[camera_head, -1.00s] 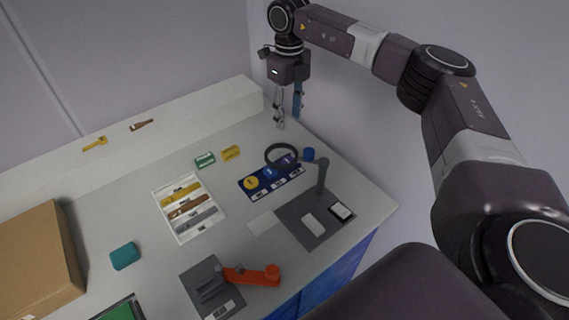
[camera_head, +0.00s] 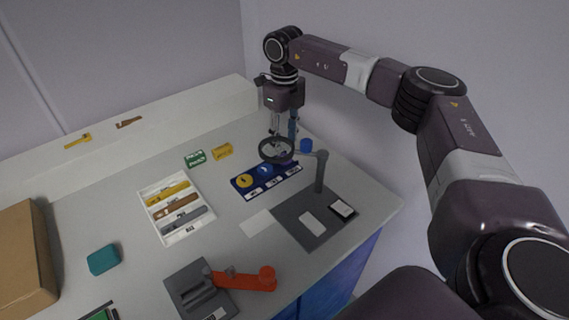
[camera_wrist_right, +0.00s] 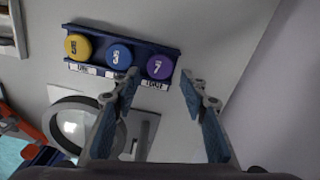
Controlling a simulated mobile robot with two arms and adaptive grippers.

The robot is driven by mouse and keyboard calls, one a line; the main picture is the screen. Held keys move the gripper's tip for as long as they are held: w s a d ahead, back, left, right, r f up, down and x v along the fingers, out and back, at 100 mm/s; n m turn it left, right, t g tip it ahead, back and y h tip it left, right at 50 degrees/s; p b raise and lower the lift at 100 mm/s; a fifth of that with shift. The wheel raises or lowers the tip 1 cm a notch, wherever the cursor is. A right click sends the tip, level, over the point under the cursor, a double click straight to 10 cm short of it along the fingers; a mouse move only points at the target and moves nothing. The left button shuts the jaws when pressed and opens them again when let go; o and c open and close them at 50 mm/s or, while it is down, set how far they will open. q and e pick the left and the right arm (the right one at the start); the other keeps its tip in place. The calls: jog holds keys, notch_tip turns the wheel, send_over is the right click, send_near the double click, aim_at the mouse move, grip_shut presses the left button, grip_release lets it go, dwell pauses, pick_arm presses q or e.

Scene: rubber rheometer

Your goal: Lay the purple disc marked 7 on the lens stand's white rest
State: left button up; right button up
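The purple disc marked 7 (camera_wrist_right: 160,66) sits at the right end of a dark blue tray (camera_wrist_right: 128,42) in the right wrist view. My right gripper (camera_wrist_right: 159,76) is open, its fingers on either side of that disc in the picture; contact cannot be told. In the head view the right gripper (camera_head: 283,130) hangs over the back of the table behind the lens ring (camera_head: 276,150), which obscures the purple disc. The lens stand's dark base (camera_head: 292,225) carries a white rest (camera_head: 312,223). My left gripper is out of view.
The tray also holds a yellow disc (camera_wrist_right: 77,47) and a blue disc (camera_wrist_right: 119,56). The stand's post (camera_head: 320,175) and ring rise near the tray. An orange-armed device (camera_head: 245,280) stands in front.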

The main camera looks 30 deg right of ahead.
notch_tip(320, 180, down, 5)
jog(key=b, duration=0.3)
jog(key=shift+b, duration=0.4)
jog(key=shift+r, duration=0.1)
jog(key=c, duration=0.6)
